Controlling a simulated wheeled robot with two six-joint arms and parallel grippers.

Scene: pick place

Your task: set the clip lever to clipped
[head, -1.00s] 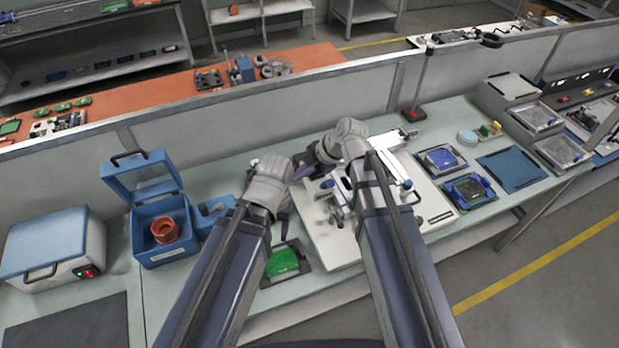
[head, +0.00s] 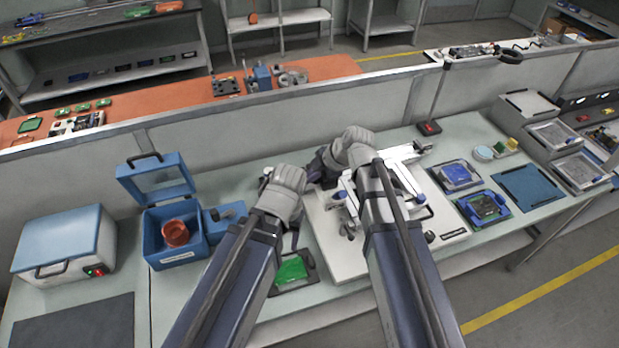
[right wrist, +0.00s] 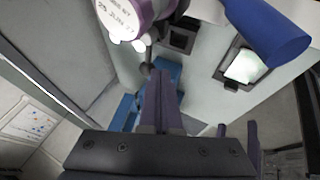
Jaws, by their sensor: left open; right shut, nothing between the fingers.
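A white fixture plate (head: 449,241) lies on the bench, with a metal clamp assembly on it. Blue-tipped handles stand on it, one at its left (head: 340,197) and one at its right (head: 420,197). I cannot tell which is the clip lever or how it is set, as my right arm covers much of the fixture. My left gripper (head: 281,208) is open and empty by the plate's left edge. My right gripper (head: 319,167) is over the plate's back left. In the right wrist view its fingers (right wrist: 160,95) are shut and empty, near a large blue handle (right wrist: 268,28).
A dark tray with a green board (head: 292,270) lies at the plate's front left. A blue open box (head: 160,248) with a red spool stands further left. Blue devices (head: 460,174) lie right of the plate. A partition runs behind the bench.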

